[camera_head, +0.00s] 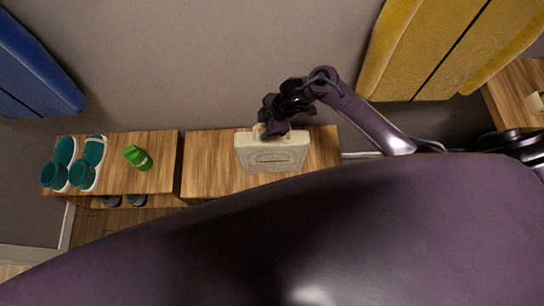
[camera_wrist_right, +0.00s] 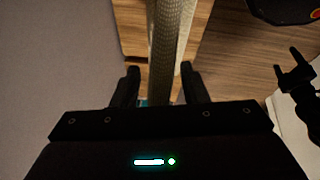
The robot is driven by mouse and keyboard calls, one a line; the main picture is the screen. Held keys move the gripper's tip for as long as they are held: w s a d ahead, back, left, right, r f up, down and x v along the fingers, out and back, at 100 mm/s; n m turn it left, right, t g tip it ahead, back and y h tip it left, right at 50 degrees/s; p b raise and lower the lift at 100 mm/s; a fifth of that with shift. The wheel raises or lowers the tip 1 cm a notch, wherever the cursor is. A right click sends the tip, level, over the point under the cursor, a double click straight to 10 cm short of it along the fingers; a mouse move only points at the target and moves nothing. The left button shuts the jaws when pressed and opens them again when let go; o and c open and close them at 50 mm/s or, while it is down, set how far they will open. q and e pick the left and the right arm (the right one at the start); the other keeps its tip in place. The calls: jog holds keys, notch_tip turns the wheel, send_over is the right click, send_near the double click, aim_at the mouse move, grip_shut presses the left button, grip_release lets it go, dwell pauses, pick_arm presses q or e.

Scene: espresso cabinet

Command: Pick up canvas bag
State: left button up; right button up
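The canvas bag (camera_head: 272,154) is cream-coloured and sits on the right part of a low wooden cabinet in the head view. My right gripper (camera_head: 270,128) is at the bag's handle on its far side. In the right wrist view, a long woven strap (camera_wrist_right: 168,45), apparently the bag's handle, runs between the two separated fingers of my right gripper (camera_wrist_right: 160,80). There is a gap beside the strap at the left finger, so the gripper looks open around it. The left gripper cannot be made out in the head view.
Yellow (camera_head: 425,45) and blue (camera_head: 35,65) padded panels stand at the sides.

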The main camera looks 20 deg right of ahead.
grip_shut()
dwell(1.3)
